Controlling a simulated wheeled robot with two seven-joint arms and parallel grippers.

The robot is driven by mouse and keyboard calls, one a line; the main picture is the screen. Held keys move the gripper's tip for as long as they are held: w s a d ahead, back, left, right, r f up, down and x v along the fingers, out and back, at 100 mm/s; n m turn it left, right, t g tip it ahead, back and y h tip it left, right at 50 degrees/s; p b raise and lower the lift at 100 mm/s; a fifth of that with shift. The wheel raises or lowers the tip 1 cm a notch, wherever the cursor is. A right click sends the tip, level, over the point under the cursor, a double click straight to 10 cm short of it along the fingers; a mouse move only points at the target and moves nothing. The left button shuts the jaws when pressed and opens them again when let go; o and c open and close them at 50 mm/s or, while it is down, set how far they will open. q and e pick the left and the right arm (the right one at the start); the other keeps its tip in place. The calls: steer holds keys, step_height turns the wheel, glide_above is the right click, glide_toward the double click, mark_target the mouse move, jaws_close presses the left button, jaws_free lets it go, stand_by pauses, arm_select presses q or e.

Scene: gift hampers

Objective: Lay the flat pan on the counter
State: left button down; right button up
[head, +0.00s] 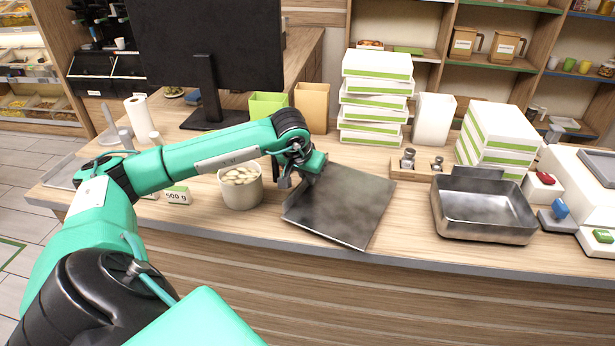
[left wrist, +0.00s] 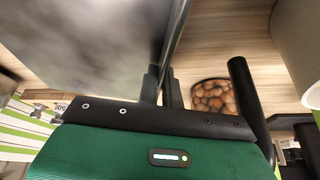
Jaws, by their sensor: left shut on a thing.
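The flat pan (head: 343,206) is a grey metal sheet with a low rim, at the front middle of the counter (head: 405,225) in the head view. It looks slightly tilted, and I cannot tell whether it touches the counter. My left gripper (head: 290,178) is shut on the pan's left edge. In the left wrist view the pan (left wrist: 85,45) fills the upper left, and the fingers of the left gripper (left wrist: 165,85) pinch its rim. My right gripper is not in view.
A white tub of pale pieces (head: 241,198) stands just left of the pan. A deep metal pan (head: 483,222) is to the right. Weights in a wooden block (head: 421,165), stacked white-and-green boxes (head: 374,100) and a monitor (head: 207,50) stand behind. The counter's front edge is close.

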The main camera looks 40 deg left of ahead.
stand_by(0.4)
arm_select(q)
steer(key=shift+f+b, duration=0.25)
steer(key=shift+b, duration=0.1)
steer(key=c, duration=1.3)
jaws_free()
steer(key=o, duration=1.1)
steer(key=shift+o, duration=1)
